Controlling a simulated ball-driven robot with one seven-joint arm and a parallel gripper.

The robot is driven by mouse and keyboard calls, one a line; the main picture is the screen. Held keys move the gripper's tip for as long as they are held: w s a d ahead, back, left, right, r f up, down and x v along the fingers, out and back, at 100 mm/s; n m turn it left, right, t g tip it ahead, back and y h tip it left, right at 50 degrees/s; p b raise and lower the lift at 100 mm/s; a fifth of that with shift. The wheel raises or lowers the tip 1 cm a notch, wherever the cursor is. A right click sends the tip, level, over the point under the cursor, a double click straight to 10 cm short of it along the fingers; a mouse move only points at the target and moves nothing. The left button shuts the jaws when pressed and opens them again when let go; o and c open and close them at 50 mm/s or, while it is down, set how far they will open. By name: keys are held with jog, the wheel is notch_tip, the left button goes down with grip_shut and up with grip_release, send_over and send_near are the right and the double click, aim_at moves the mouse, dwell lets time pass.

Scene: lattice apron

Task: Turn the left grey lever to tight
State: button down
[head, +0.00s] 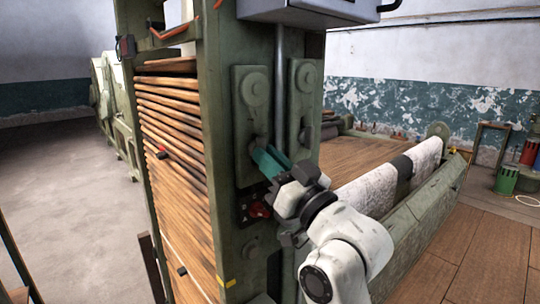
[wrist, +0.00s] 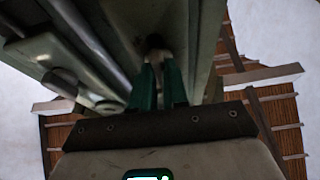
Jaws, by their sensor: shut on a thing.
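The left grey lever (head: 254,141) is on the left green plate (head: 252,110) of the machine's upright post, with its end low on the plate. My gripper (head: 264,157) has teal fingers that reach up to this end from the lower right and are shut on it. The fingers hide most of the lever's end in the head view. In the wrist view my gripper (wrist: 159,75) has its two fingers on either side of the lever's end (wrist: 154,44). The right lever (head: 305,136) hangs on the neighbouring plate, apart from my gripper.
A red knob (head: 258,210) sits on the post just below my gripper. A vertical grey pipe (head: 280,90) runs between the plates, under a grey box (head: 310,10). Stacked wooden slats (head: 175,150) fill the left side. A cloth-covered roller (head: 375,190) lies to the right.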

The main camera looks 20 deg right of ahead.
dwell(0.3)
jog(key=c, duration=1.1)
grip_release()
jog(key=shift+c, duration=0.2)
jog(key=b+v, duration=0.3)
jog(key=v, duration=0.7)
jog(key=shift+s+f+b, duration=0.2)
jog(key=shift+s+b, duration=0.15)
